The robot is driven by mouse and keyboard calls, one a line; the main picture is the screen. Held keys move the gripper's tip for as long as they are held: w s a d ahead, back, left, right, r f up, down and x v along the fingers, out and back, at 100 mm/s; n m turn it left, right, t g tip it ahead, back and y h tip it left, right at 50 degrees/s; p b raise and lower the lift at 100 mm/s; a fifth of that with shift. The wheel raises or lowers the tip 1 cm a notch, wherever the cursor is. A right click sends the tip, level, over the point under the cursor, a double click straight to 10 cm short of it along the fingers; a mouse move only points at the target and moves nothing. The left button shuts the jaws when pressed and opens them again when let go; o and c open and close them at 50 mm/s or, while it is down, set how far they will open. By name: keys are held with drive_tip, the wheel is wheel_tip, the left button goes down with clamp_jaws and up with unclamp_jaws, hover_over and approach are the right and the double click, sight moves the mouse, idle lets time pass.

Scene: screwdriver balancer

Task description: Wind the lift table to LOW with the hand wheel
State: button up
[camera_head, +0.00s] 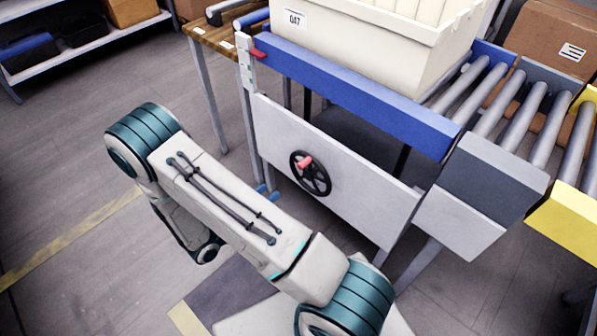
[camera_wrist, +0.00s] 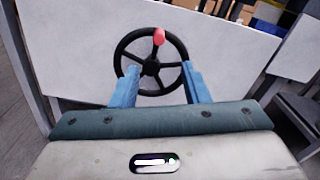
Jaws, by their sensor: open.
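The black hand wheel (camera_head: 310,174) is mounted on the white side panel of the lift table (camera_head: 355,93). Its red knob (camera_head: 305,162) is at the upper left of the wheel in the head view. In the wrist view the wheel (camera_wrist: 151,67) faces me, with the red knob (camera_wrist: 159,36) near the top. My gripper (camera_wrist: 161,73) is open, its two blue fingers spread in front of the lower part of the wheel. I cannot tell whether they touch it. A red pointer (camera_head: 258,53) shows at the upper left post beside a small scale, too small to read.
A roller conveyor (camera_head: 520,95) with a yellow end guard (camera_head: 565,232) stands to the right. A wooden-topped bench (camera_head: 215,35) is at the left. The floor at left is clear.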

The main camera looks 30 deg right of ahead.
sight(299, 168)
drive_tip(key=b+x, duration=0.1)
drive_tip(key=x, duration=1.2)
drive_tip(key=shift+w+d+f, duration=0.1)
drive_tip(key=shift+w+d, duration=0.15)
drive_tip(key=shift+d, duration=0.05)
clamp_jaws()
